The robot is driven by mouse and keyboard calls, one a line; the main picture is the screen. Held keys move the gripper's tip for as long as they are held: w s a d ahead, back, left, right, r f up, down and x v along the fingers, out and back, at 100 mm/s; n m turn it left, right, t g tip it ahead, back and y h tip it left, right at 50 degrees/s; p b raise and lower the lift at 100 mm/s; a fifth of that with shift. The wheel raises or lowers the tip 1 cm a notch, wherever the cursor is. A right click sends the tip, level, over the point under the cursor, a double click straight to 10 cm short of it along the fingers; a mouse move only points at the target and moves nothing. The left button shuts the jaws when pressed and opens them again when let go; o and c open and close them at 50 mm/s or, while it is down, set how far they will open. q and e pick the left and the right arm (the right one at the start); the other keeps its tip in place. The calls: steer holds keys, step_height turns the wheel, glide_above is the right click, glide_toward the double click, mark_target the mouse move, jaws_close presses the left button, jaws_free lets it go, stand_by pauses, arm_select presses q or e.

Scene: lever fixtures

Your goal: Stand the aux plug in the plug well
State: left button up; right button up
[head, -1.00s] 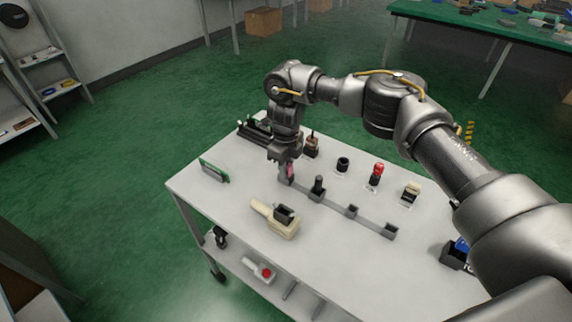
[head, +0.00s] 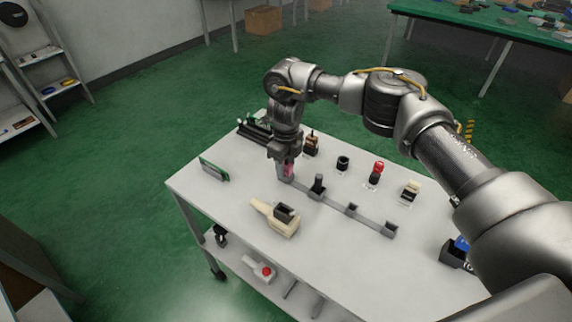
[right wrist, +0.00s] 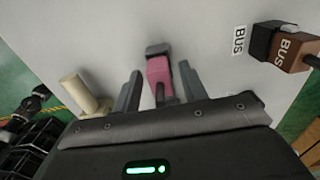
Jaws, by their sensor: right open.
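A pink plug-like block (right wrist: 158,72) stands at a small grey holder (right wrist: 157,48); I cannot read a label on it, so I cannot tell if it is the aux plug. It also shows in the head view (head: 288,170), at the far end of a grey strip of small sockets (head: 333,201). My right gripper (right wrist: 159,84) is open, with one finger on each side of the pink block and gaps between. In the head view my right gripper (head: 286,158) points down over it. A cream fixture with a dark well (head: 284,212) stands nearer the front edge. My left gripper is out of view.
A dark plug (head: 319,184) stands in the strip; two nearer sockets look empty. Behind stand a brown and black BUS piece (right wrist: 283,47), a black ring (head: 343,163), a red-topped piece (head: 377,172) and a cream-and-black piece (head: 411,190). A green board (head: 214,170) stands at left.

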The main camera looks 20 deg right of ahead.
step_height(320, 180, up, 12)
steer(key=shift+f+b, duration=0.15)
steer(key=shift+b, duration=0.2)
